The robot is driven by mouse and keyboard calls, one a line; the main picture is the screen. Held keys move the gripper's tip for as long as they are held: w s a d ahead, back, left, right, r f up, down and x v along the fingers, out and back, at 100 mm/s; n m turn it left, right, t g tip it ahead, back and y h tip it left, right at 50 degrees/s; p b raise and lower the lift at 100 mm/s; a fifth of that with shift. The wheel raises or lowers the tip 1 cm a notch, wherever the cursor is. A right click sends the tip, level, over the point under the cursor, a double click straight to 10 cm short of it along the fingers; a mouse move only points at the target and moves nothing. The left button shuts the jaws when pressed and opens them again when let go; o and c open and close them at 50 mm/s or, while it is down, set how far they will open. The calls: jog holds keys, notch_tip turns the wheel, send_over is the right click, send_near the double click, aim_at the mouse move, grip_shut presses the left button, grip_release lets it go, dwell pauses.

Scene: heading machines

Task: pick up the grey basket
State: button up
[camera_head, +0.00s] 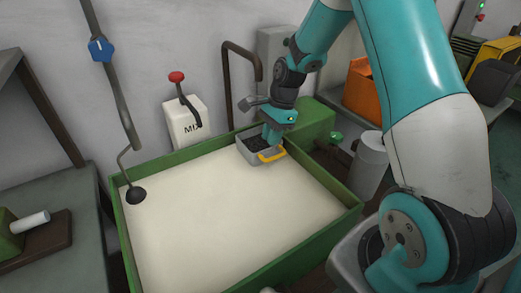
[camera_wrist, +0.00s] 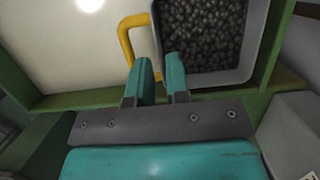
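The grey basket (camera_head: 257,156) sits in the far right corner of the green-rimmed tray (camera_head: 296,250) and is filled with dark pellets. Its yellow handle (camera_head: 272,156) is on its front side. My gripper (camera_head: 272,138) points down at the basket's right end. In the wrist view, the two fingers of my gripper (camera_wrist: 160,68) stand a small gap apart at a corner of the basket (camera_wrist: 215,78), one to each side of its wall. The yellow handle (camera_wrist: 126,38) lies beyond the left finger. Whether the fingers press on the wall is not clear.
A white box with a red-knobbed lever (camera_head: 184,118) stands behind the tray. A hanging rod with a dark round end (camera_head: 135,194) reaches over the tray's left side. A grey cylinder (camera_head: 368,160) stands right of the tray. The tray's cream middle is clear.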

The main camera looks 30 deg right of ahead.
aim_at(267, 166)
jog(key=shift+p+x, duration=0.6)
jog(key=shift+x, duration=2.55)
jog(key=shift+s+d, duration=0.1)
jog(key=shift+d, duration=0.05)
grip_shut()
